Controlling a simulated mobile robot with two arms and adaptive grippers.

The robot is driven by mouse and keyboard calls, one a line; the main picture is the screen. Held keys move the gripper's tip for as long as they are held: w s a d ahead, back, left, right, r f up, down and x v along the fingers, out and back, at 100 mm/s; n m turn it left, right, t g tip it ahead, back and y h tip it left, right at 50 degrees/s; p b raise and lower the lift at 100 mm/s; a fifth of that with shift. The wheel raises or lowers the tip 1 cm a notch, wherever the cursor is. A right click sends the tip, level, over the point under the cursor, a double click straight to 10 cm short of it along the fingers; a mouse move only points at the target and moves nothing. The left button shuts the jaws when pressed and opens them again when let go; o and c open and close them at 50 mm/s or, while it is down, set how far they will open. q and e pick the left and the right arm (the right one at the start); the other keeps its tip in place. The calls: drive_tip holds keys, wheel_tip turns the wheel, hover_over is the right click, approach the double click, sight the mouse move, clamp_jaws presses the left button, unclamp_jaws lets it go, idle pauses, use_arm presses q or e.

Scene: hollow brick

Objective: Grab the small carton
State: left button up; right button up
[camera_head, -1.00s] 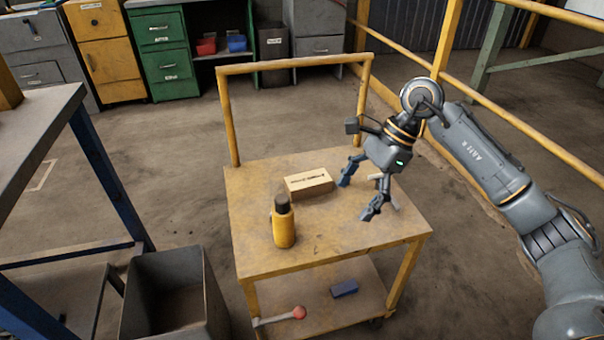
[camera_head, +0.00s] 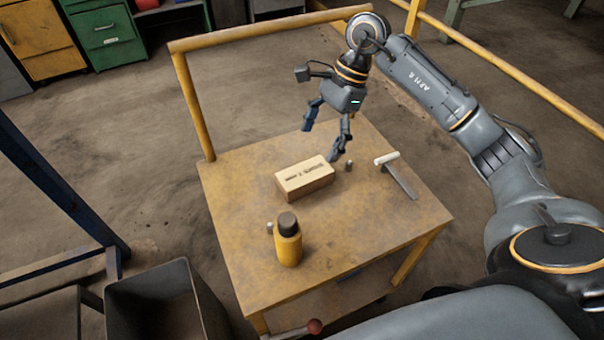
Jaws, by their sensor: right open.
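My left gripper is not in view.
A yellow bottle (camera_head: 288,243) with a dark cap stands in front of the carton. A hammer-like tool (camera_head: 396,174) and a small metal piece (camera_head: 348,166) lie to its right. The cart's yellow handle rail (camera_head: 270,35) rises behind. A grey bin (camera_head: 155,305) stands at left.

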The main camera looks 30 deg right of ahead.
sight(306, 171)
drive_tip(key=b+x, duration=0.1)
drive_tip(key=x, duration=0.9)
drive_tip(key=shift+r, duration=0.1)
drive_tip(key=shift+r, duration=0.1)
drive_tip(key=c, duration=1.5)
